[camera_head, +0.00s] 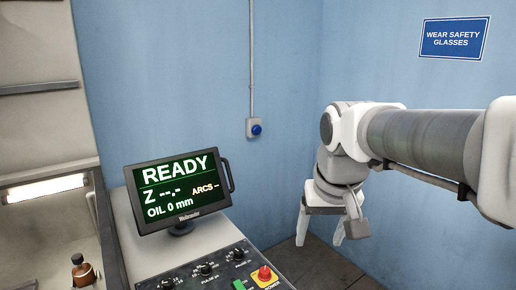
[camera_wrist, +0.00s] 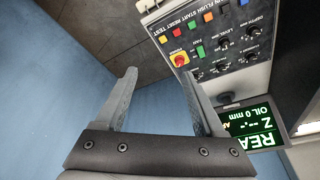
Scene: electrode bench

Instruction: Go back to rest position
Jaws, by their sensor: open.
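My gripper (camera_head: 322,232) hangs at the end of my arm, right of the control panel in the head view, with its fingers pointing down. In the wrist view my gripper (camera_wrist: 160,88) has its two fingers spread wide apart with nothing between them. It is open, empty and touches nothing that I can see. Behind the fingers the wrist view shows the blue wall and the dark tiled floor.
A monitor (camera_head: 178,190) reading READY stands left of my gripper. Below it is the control panel (camera_head: 205,272) with knobs and a red power switch (camera_head: 265,273) on yellow. A brown bottle (camera_head: 82,270) stands lower left. A blue wall button (camera_head: 256,129) is behind.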

